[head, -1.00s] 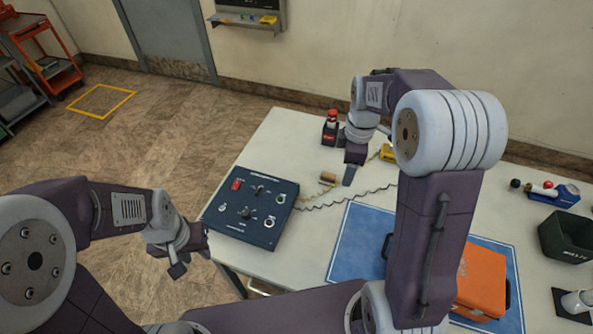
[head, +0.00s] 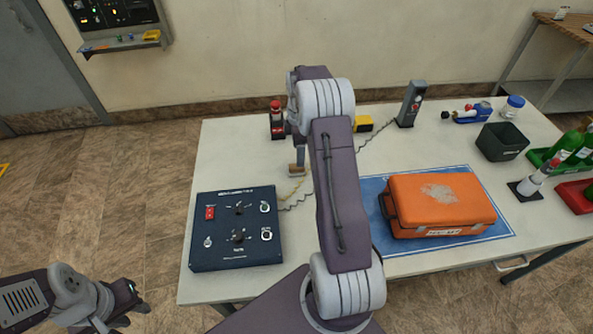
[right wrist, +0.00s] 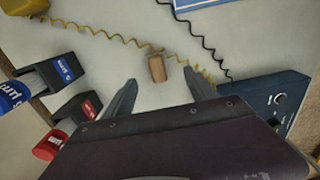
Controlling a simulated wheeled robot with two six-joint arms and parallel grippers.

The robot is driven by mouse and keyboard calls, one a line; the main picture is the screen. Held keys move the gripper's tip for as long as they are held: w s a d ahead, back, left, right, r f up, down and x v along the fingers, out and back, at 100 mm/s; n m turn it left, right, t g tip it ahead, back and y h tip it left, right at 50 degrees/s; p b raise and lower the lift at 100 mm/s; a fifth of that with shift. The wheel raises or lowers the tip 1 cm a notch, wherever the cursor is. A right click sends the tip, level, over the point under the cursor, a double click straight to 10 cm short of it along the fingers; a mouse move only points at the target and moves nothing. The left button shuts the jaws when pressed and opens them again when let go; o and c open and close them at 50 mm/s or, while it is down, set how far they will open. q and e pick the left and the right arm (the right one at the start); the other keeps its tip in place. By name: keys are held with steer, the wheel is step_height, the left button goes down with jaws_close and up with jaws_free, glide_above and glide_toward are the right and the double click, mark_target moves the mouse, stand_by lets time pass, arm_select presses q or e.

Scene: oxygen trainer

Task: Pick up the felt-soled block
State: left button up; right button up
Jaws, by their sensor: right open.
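The felt-soled block (head: 297,171) is a small tan wooden block on the white table, behind the blue control box. My right gripper (right wrist: 160,88) is open and empty. In the head view it points down near the block, partly hidden by my right arm. My left gripper (head: 132,298) hangs off the table's left side; whether its jaws are apart is unclear. The block's underside is hidden.
The blue control box (head: 237,229) stands in front of the block. Coiled cords (right wrist: 205,76) run close beside it. Red-topped (head: 276,118) and blue-topped (right wrist: 55,72) items stand near. An orange case (head: 440,203) lies on a blue mat (head: 375,188) to the right.

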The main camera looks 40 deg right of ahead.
mark_target(296, 166)
steer(key=f, duration=0.1)
steer(key=a+f, duration=0.1)
steer(key=shift+w+f, duration=0.2)
steer(key=shift+f, duration=0.5)
steer(key=shift+d+f, duration=0.1)
steer(key=shift+d, duration=0.1)
steer(key=f, duration=0.5)
steer(key=shift+w+d, duration=0.15)
steer(key=shift+w, duration=0.15)
jaws_close()
